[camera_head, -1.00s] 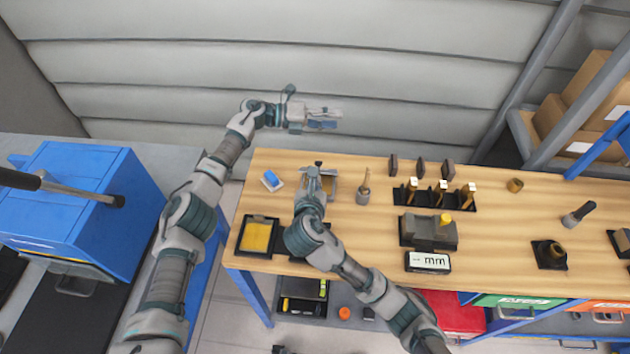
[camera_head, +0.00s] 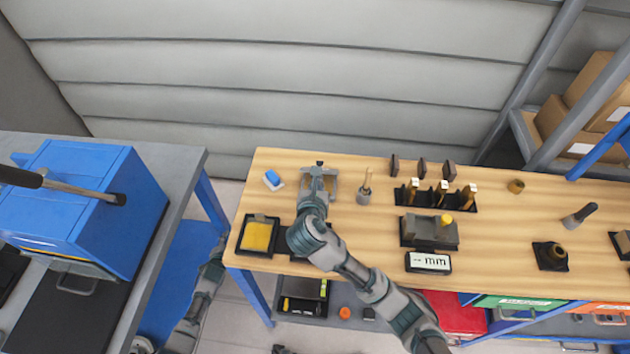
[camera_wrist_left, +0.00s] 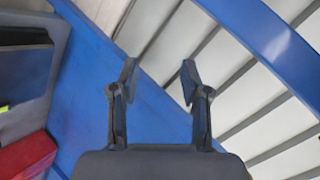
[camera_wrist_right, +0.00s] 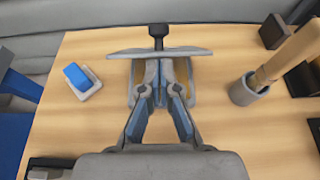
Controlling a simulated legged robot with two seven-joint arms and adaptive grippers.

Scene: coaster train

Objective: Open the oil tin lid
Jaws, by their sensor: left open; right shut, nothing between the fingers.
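The oil tin (camera_head: 333,188) appears to be the grey box near the back left of the workbench. In the right wrist view, the tin (camera_wrist_right: 205,86) shows a yellowish inside below its grey lid (camera_wrist_right: 190,51). The lid looks tilted up, with a black knob (camera_wrist_right: 158,31) at its far side. My right gripper (camera_wrist_right: 160,68) is shut and empty. Its fingertips are at the tin's opening, just under the lid's near edge; whether they touch it is unclear.
A blue and white block (camera_head: 273,180) lies left of the tin, and a wooden-handled brush in a cup (camera_head: 364,191) stands right of it. A yellow pad in a black tray (camera_head: 257,235) lies in front. A blue cabinet (camera_head: 85,200) stands at the left.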

